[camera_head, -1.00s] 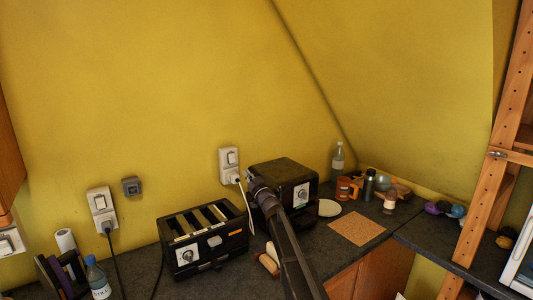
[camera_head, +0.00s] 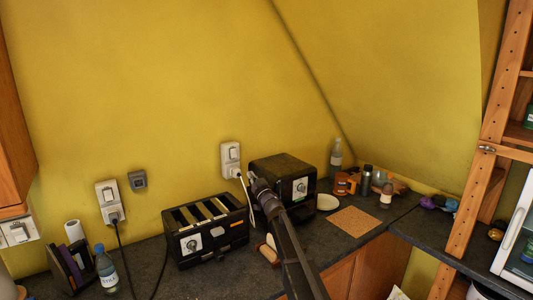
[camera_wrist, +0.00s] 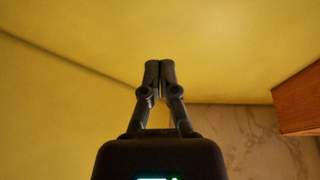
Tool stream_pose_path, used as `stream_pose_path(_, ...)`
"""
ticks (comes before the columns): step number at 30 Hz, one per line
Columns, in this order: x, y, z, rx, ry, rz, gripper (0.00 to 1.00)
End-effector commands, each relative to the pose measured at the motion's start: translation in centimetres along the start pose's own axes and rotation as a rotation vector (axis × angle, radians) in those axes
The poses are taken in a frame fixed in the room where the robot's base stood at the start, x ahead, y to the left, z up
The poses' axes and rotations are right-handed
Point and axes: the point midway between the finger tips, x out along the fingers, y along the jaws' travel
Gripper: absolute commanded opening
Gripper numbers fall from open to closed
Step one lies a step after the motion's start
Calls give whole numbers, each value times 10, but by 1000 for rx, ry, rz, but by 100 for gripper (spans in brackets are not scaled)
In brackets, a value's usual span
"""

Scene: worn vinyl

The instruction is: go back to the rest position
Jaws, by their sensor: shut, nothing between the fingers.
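My gripper (camera_wrist: 159,72) is shut and empty in the wrist view, its two fingers together and pointing at the yellow wall. In the head view my arm reaches up from the bottom edge over the counter. The fingers look clear of any object in the wrist view.
A wide black toaster (camera_head: 207,232) stands left of my arm. A wall socket (camera_head: 230,158) with a plug is behind. A wooden ladder-like frame (camera_head: 478,200) stands far right.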

Motion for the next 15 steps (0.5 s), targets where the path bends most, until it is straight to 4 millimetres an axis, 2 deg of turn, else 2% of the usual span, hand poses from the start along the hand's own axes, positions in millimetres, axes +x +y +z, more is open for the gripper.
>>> stream_pose_path(11, -39, 33, 9, -16, -102, 171, 0)
stream_pose_path(15, -67, 51, 17, -21, -178, 272, 0)
